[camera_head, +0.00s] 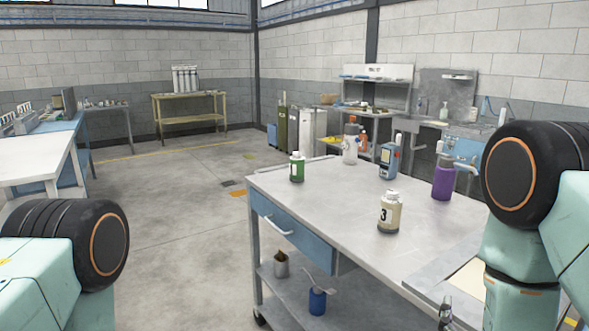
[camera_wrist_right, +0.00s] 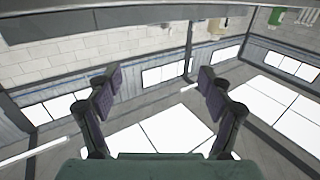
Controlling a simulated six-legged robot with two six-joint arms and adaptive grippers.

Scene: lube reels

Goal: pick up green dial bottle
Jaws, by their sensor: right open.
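A green bottle (camera_head: 297,168) with a white cap stands upright at the far left part of the workbench top (camera_head: 335,200) in the head view. Whether it bears a dial is too small to tell. My right gripper (camera_head: 446,312) shows only partly at the lower right of the head view, by the bench's near edge, well apart from the bottle. In the right wrist view my right gripper (camera_wrist_right: 157,88) is open with nothing between its fingers, facing walls and windows. My left arm shows at the lower left, but its gripper is out of view.
On the same bench stand a cream bottle marked 3 (camera_head: 389,212), a purple bottle (camera_head: 443,180), a blue-grey container (camera_head: 389,160) and a white bottle (camera_head: 350,145). A blue can (camera_head: 317,300) is on the lower shelf. Bench space around the green bottle is clear.

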